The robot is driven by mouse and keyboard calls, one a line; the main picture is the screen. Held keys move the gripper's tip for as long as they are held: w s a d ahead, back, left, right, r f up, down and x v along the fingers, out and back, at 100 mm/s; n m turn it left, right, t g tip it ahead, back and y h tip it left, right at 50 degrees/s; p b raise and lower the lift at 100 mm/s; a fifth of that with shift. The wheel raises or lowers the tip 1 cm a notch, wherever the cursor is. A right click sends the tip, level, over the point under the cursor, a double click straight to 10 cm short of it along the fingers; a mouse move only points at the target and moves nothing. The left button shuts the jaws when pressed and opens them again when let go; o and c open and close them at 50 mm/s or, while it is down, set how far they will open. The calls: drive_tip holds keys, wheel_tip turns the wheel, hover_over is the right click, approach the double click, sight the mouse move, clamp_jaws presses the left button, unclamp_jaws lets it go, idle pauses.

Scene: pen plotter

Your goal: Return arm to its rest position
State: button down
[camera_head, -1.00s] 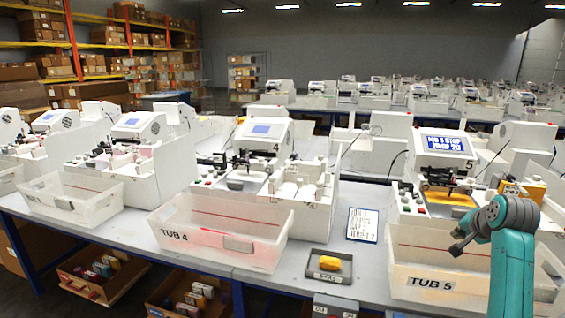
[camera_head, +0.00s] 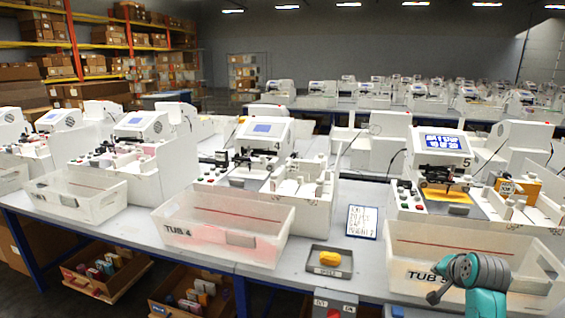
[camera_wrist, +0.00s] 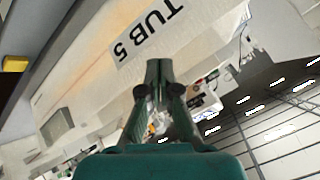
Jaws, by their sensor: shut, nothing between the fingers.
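My gripper (camera_wrist: 158,70) shows in the wrist view with its two dark green fingers together and nothing between the tips. Beyond it is the white tub labelled TUB 5 (camera_wrist: 115,55), with free air seeming to lie between. In the head view my teal arm stands low at the bottom right, in front of tub 5 (camera_head: 405,245), and covers part of its label. The fingers cannot be made out clearly there. Plotter 5 (camera_head: 440,145), with a lit blue screen, stands behind the tub.
A grey tray (camera_head: 318,274) holds a yellow object (camera_head: 330,258). Tub 4 (camera_head: 185,215) stands to the left, before plotter 4 (camera_head: 262,130). A sign (camera_head: 362,222) lies between the stations. A grey box (camera_head: 335,300) sits at the table's front edge.

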drive_tip(key=s+a+f+n+t, duration=0.1)
drive_tip(key=s+a+f, duration=0.4)
drive_tip(key=f, duration=0.3)
drive_tip(key=s+a+f+n, duration=0.1)
drive_tip(key=s+a+f, duration=0.45)
drive_tip(key=f, duration=0.25)
drive_tip(key=s+a+f+n+t, duration=0.1)
drive_tip(key=s+a+f, duration=0.25)
drive_tip(key=s, duration=0.45)
drive_tip(key=s+a+f+n, duration=0.1)
drive_tip(key=s+a+f, duration=0.25)
drive_tip(key=s, duration=0.45)
drive_tip(key=s+a+n+t, duration=0.15)
drive_tip(key=s+a, duration=0.25)
drive_tip(key=s, duration=0.7)
drive_tip(key=s+a+r+n+t+y, duration=0.1)
drive_tip(key=s+a+r+n, duration=0.1)
drive_tip(key=s+r, duration=0.5)
drive_tip(key=s+a+r+n, duration=0.2)
drive_tip(key=s+r, duration=0.5)
drive_tip(key=s, duration=0.8)
drive_tip(key=shift+s+r+n+t+y, duration=0.15)
drive_tip(key=shift+r+n+t+y, duration=0.05)
drive_tip(key=shift+n+t+y, duration=0.2)
drive_tip(key=shift+a, duration=0.1)
